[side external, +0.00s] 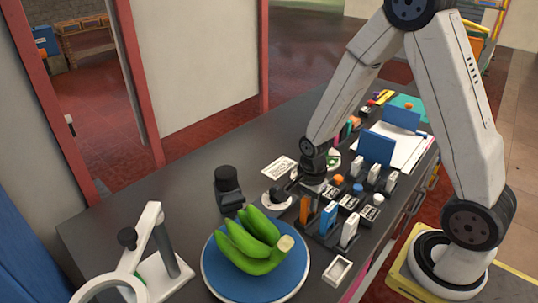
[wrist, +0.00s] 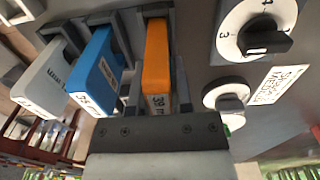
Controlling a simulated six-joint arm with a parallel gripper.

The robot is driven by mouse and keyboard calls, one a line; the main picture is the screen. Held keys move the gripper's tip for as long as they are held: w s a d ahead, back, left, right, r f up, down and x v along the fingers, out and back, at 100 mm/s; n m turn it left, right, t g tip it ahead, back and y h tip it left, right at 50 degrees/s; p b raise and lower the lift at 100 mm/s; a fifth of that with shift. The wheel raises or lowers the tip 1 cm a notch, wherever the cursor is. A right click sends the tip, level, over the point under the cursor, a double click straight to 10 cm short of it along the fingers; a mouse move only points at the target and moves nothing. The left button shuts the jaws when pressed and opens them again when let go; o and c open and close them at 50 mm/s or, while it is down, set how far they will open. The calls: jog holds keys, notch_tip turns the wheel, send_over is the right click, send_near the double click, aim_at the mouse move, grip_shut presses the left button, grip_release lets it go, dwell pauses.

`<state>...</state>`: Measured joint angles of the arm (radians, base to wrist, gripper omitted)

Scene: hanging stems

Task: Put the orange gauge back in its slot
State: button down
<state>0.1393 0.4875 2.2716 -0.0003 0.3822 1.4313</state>
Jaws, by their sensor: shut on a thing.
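The orange gauge (wrist: 157,62) is a flat block with a white numbered label on its near end. My gripper (wrist: 152,105) is shut on that end, with dark fingers on both sides. The gauge's other end lies at dark rack posts; I cannot tell how deep it sits. In the side view, the orange gauge (side external: 304,213) is roughly upright at the left of the black rack (side external: 325,236), below my gripper (side external: 308,190). A blue gauge (wrist: 97,73) and a white gauge (wrist: 48,82) stand in the neighbouring slots.
Round dials (wrist: 256,36) sit close beside the orange gauge. More labelled blocks (side external: 372,172) and small knobs stand behind the rack. Green bananas (side external: 250,242) lie on a blue plate (side external: 222,278) to the left.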

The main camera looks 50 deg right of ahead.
jog(key=shift+f, duration=0.2)
jog(key=shift+c, duration=2.2)
grip_release()
jog(key=shift+r, duration=3.85)
jog(key=shift+a, duration=0.1)
